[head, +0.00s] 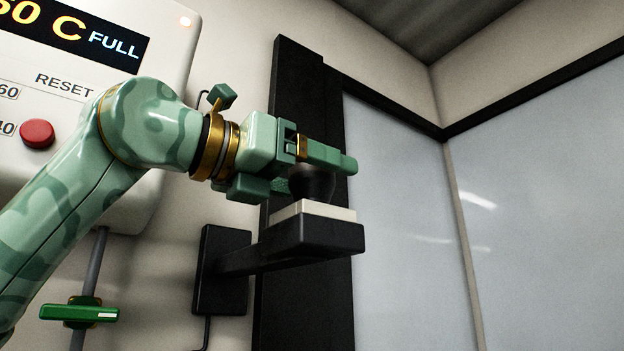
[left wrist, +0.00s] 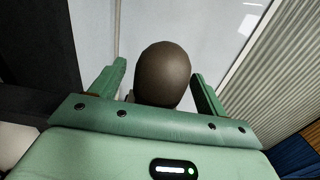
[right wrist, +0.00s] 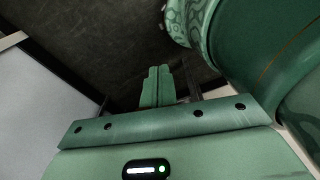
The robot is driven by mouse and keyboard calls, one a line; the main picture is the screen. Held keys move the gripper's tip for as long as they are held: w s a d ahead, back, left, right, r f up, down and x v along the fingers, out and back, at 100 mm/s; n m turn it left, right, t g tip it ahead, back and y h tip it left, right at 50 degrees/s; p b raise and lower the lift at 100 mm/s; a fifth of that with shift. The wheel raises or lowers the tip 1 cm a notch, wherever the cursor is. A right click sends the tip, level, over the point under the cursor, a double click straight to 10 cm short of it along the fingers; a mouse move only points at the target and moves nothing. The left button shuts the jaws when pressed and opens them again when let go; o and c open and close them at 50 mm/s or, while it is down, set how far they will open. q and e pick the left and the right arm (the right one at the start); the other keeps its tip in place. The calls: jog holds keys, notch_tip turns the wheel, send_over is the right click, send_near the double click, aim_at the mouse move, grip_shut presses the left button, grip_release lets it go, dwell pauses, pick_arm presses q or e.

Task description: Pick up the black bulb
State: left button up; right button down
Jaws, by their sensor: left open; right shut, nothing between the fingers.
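The black bulb (head: 313,184) stands on the white top of a black wall-mounted holder (head: 315,237) in the head view, partly hidden by a finger. In the left wrist view the bulb (left wrist: 162,72) looks dark brown and rounded, between the two fingers. My left gripper (head: 320,172) is open around the bulb, one finger on each side; gaps show beside it in the left wrist view (left wrist: 160,88). My right gripper (right wrist: 157,86) is shut and empty in the right wrist view. It is not in the head view.
A white boiler panel with a display (head: 85,35) and a red button (head: 37,134) hangs at the left. A green valve handle (head: 80,313) is below it. A black post (head: 298,85) stands behind the holder. Pale wall panels (head: 540,200) fill the right.

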pick_arm(q)
jog(key=shift+x, duration=1.15)
jog(key=shift+s+a, duration=0.2)
jog(key=c, duration=1.1)
jog(key=shift+r, duration=0.1)
